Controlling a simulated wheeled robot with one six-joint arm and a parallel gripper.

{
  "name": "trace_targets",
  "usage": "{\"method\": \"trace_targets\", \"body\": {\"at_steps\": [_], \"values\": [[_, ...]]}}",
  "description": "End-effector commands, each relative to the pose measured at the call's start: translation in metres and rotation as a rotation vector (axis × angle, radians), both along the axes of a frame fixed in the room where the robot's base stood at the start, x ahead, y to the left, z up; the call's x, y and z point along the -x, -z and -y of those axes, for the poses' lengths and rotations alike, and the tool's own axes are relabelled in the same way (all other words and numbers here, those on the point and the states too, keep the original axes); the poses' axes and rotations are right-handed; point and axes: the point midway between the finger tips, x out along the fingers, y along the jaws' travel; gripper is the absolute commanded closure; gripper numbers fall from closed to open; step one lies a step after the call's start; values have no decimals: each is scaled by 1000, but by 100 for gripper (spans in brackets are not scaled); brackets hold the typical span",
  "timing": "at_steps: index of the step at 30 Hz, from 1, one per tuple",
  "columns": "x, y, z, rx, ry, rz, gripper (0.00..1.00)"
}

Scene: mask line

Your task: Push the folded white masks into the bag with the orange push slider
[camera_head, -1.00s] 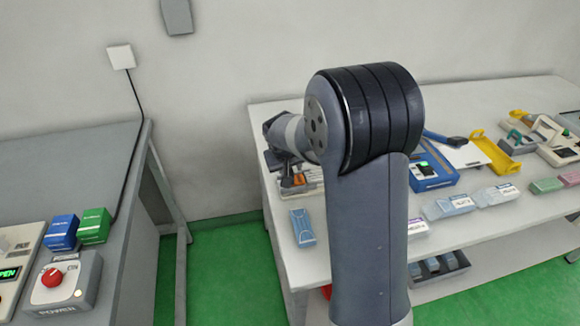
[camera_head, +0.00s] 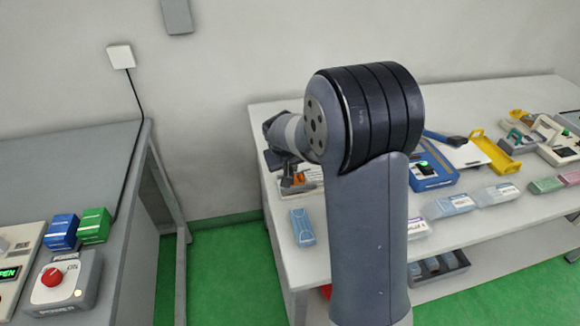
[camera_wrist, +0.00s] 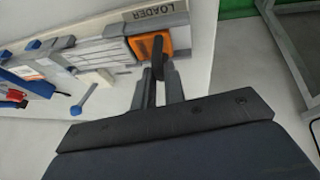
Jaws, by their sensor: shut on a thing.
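The orange push slider (camera_wrist: 148,46) sits at the right end of the grey loader (camera_wrist: 160,17) in the wrist view, with a black upright handle (camera_wrist: 158,55). My gripper (camera_wrist: 160,82) is shut on this handle, its two fingers on either side. White layered pieces, seemingly the folded masks (camera_wrist: 105,51), lie in the loader's channel left of the slider. A bit of the orange slider also shows in the head view (camera_head: 299,180), beside my partly hidden gripper. I cannot make out the bag clearly.
Blue clamp-like parts (camera_wrist: 85,98) stand left of the loader in the wrist view. A blue packet (camera_head: 302,227) lies near the white table's front left edge. A blue device (camera_head: 433,172) and a yellow holder (camera_head: 494,150) stand farther right. Green floor separates the left bench.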

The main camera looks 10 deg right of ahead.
Motion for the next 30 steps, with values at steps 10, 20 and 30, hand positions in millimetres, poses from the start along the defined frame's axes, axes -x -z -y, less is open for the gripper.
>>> {"method": "trace_targets", "body": {"at_steps": [10, 20, 30], "values": [[0, 0, 34, -1, 8, 1, 100], [1, -1, 115, -2, 9, 0, 100], [0, 0, 160, 0, 2, -1, 100]]}}
